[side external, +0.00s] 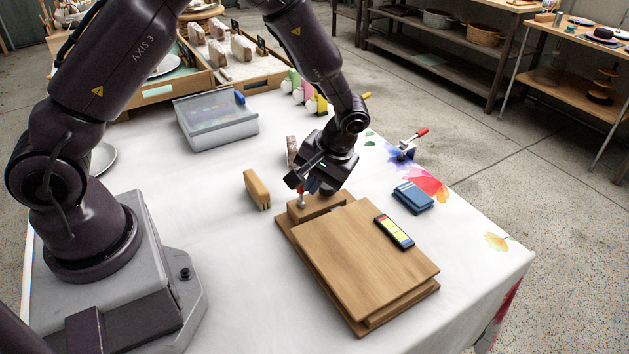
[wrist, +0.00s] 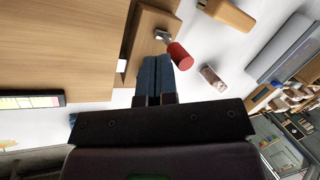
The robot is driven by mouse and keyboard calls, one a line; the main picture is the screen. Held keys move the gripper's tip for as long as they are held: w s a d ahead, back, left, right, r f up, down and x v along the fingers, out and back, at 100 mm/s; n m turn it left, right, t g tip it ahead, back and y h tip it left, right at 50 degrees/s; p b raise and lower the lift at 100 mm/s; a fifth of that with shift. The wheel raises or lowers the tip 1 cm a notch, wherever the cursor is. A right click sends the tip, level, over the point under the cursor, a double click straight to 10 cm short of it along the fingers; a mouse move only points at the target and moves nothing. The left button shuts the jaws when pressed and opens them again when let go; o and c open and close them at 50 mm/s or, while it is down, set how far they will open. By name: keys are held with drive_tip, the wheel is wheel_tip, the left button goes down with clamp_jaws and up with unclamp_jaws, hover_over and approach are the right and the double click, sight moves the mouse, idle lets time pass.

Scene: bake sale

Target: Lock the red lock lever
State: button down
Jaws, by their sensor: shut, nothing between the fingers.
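The red lock lever (wrist: 179,56) has a red cylindrical handle on a metal stem and sits on a wooden block (wrist: 152,28) at the board's edge. In the side external view, a small part of the red handle (side external: 301,188) shows beside my gripper (side external: 312,187), and the metal base stands below it. My gripper, with blue fingertips (wrist: 156,65), is shut and empty. In the wrist view its tips are just beside the red handle; I cannot tell whether they touch. The wooden board assembly (side external: 365,255) lies flat on the table.
A blue stack (side external: 413,198) and another red-handled lever (side external: 415,138) are to the right. A clear-lidded case (side external: 215,118) is behind. The white table (side external: 215,250) is clear in front left.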

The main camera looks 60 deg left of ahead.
drive_tip(key=shift+s+r+t, duration=0.1)
drive_tip(key=shift+s+t, duration=0.55)
drive_tip(key=shift+t, duration=0.25)
idle(0.3)
drive_tip(key=shift+s+t, duration=0.45)
drive_tip(key=shift+t, duration=0.15)
drive_tip(key=shift+s+f, duration=0.3)
drive_tip(key=shift+s, duration=0.55)
drive_tip(key=shift+s+f, duration=0.3)
drive_tip(key=shift+s, duration=0.5)
drive_tip(key=shift+w, duration=0.1)
drive_tip(key=shift+w+f, duration=0.15)
drive_tip(key=shift+w, duration=0.6)
